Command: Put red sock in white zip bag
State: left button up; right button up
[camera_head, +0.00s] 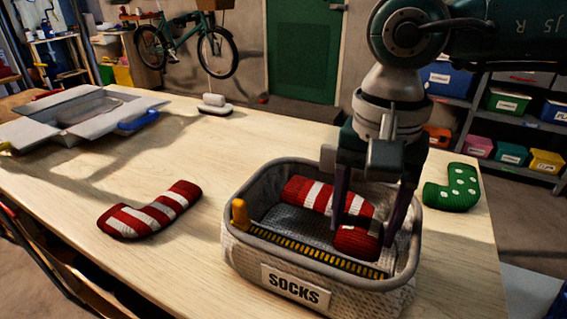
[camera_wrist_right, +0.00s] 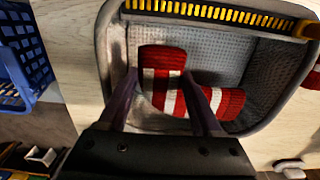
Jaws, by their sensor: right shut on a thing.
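The white zip bag (camera_head: 345,292) stands open on the table, with a grey rim, a yellow zip strip along its near side and a SOCKS label. A red and white striped sock (camera_head: 309,193) is inside the opening, low between the walls; it also shows in the wrist view (camera_wrist_right: 222,103). My right gripper (camera_head: 362,232) reaches down into the bag and is shut on this sock near its foot end. In the wrist view, the fingers (camera_wrist_right: 160,80) straddle the sock. I cannot tell whether the sock touches the bag's floor. My left gripper is not in view.
A second red and white striped sock (camera_head: 150,211) lies on the table left of the bag. A green sock with white dots (camera_head: 452,188) lies to the right. An open cardboard box (camera_head: 75,112) is at the far left.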

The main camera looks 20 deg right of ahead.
jog(key=o, duration=1.3)
jog(key=shift+o, duration=0.2)
jog(key=shift+r, duration=0.25)
jog(key=shift+w+r+p, duration=0.1)
jog(key=shift+r+p, duration=0.65)
jog(key=shift+r, duration=0.2)
notch_tip(320, 180, up, 11)
